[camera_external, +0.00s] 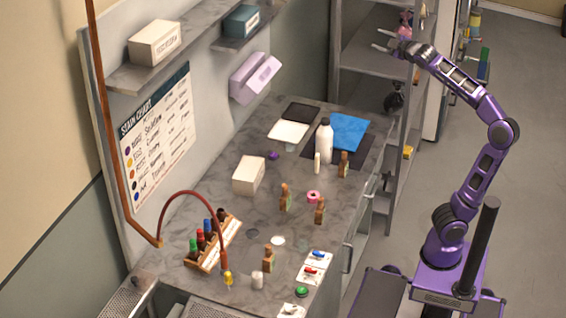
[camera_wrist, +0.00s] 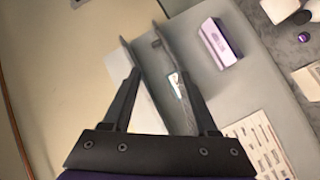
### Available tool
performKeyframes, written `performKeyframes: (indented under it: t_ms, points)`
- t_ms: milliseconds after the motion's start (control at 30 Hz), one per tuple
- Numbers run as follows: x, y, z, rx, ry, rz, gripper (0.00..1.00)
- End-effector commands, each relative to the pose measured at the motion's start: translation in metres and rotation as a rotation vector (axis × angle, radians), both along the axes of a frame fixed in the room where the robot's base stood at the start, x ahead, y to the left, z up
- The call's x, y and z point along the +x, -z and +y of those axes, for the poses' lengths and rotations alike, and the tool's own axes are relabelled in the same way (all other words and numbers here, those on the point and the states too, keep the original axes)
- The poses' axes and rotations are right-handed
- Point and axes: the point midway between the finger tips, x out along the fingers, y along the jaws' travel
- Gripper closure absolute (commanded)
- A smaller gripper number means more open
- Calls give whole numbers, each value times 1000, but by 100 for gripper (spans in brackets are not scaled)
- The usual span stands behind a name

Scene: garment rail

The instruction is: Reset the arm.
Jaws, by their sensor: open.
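My arm stands on the right in the external view, on its purple base, and is raised and stretched up to the left. My gripper (camera_external: 384,39) is at its end, high in front of the metal shelf rack and above the counter's far end. In the wrist view my gripper (camera_wrist: 148,85) shows two dark fingers spread apart with nothing between them. Behind the fingers are the wall and a wall shelf, seen at a distance. The gripper touches nothing that I can see.
The marble counter (camera_external: 222,273) holds several bottles, a white box (camera_external: 249,175), a wooden bottle rack (camera_external: 213,244) and a blue cloth (camera_external: 349,132). A lilac dispenser (camera_external: 254,78) hangs on the wall below the shelves. The metal rack (camera_external: 372,62) stands behind the gripper. The floor right of the arm is clear.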

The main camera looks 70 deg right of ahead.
Motion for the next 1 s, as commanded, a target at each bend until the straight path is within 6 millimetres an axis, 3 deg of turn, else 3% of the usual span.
performKeyframes:
  t_ms: [33,200,400,500,600,700,800,1000]
  points:
    - [-10,34,14,118,3,34,41]
    - [-43,139,86,477,23,171,41]
    - [-96,238,173,793,103,353,41]
    - [-121,274,208,901,151,433,41]
    - [-143,302,241,991,198,502,41]
    - [-156,317,278,1053,221,555,41]
    - [-152,313,315,1066,182,562,41]
    - [-136,298,355,1053,82,523,41]
